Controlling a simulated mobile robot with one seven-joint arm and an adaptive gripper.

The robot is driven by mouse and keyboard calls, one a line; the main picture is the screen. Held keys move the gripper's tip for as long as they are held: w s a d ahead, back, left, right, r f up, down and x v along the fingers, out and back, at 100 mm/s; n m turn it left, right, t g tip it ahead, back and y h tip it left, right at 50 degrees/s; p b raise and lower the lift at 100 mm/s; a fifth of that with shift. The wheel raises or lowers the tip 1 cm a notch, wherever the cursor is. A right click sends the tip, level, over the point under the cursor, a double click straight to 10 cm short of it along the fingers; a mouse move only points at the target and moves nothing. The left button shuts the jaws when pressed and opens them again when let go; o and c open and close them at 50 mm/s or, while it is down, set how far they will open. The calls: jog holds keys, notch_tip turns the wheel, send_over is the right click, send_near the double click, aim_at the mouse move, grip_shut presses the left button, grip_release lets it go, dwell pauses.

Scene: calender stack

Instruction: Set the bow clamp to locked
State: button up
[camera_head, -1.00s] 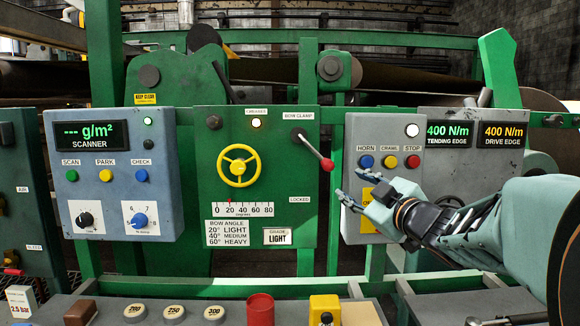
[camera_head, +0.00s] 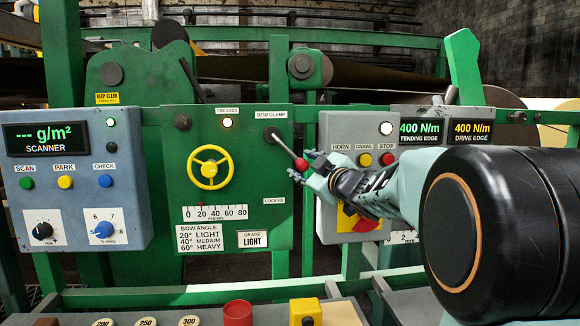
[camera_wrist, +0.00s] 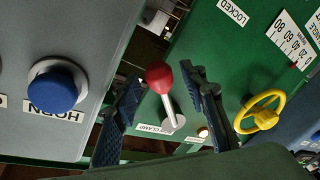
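The bow clamp is a lever with a grey shaft and a red ball knob (camera_head: 301,164). It slants down and right from its pivot (camera_head: 271,136) on the green panel. The LOCKED label (camera_head: 274,201) is below the pivot. My gripper (camera_head: 304,165) is at the knob, coming from the right. In the wrist view, my gripper (camera_wrist: 168,88) is open, with one dark finger on each side of the lever. The red knob (camera_wrist: 158,78) is between the fingers, with visible gaps on both sides.
A yellow handwheel (camera_head: 210,167) is on the same panel, left of the lever. A grey box (camera_head: 329,128) with HORN, CRAWL and STOP buttons is close on the right, behind my arm. Its blue button (camera_wrist: 55,88) is near the left finger in the wrist view.

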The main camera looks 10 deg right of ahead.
jog(key=shift+w+a, duration=0.2)
jog(key=shift+w, duration=0.45)
jog(key=shift+c, duration=0.6)
grip_shut()
